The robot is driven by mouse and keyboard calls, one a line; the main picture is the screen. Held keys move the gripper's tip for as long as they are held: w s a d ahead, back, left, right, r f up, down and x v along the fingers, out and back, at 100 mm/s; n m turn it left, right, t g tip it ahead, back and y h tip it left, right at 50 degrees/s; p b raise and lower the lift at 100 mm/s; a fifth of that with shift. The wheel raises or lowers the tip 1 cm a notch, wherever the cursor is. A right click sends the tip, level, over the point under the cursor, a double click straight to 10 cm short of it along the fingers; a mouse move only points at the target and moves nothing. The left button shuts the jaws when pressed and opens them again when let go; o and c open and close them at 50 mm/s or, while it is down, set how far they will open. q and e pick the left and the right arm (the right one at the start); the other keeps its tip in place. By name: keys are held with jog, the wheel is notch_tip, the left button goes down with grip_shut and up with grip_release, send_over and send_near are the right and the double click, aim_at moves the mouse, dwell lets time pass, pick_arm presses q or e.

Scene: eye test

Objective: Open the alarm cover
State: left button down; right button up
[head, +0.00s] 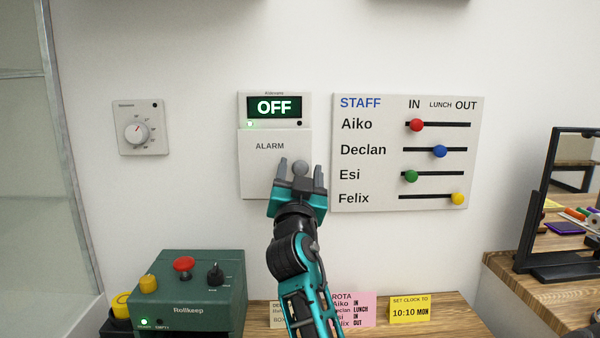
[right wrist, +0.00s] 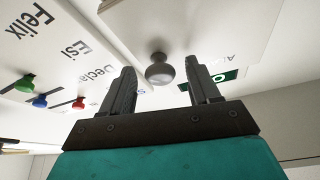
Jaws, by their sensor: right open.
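The alarm box hangs on the wall, with a lit display (head: 274,107) reading OFF at its top. Below it the white alarm cover (head: 258,170), marked ALARM, lies flat and closed. A round grey knob (head: 300,167) sits at the cover's lower right; it also shows in the right wrist view (right wrist: 159,72). My right gripper (head: 300,171) is open in front of the knob. In the wrist view the knob appears between the two fingertips with a gap on each side. Whether it lies fully between them in depth, I cannot tell. My left gripper is not in view.
The staff board (head: 400,185) with coloured sliders is close to the right of the cover. A dial thermostat (head: 138,128) is on the wall at left. Below are a green Rollkeep box (head: 190,310) and note cards (head: 410,309). Bare wall lies between thermostat and alarm.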

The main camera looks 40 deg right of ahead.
jog(key=shift+c, duration=0.4)
grip_shut()
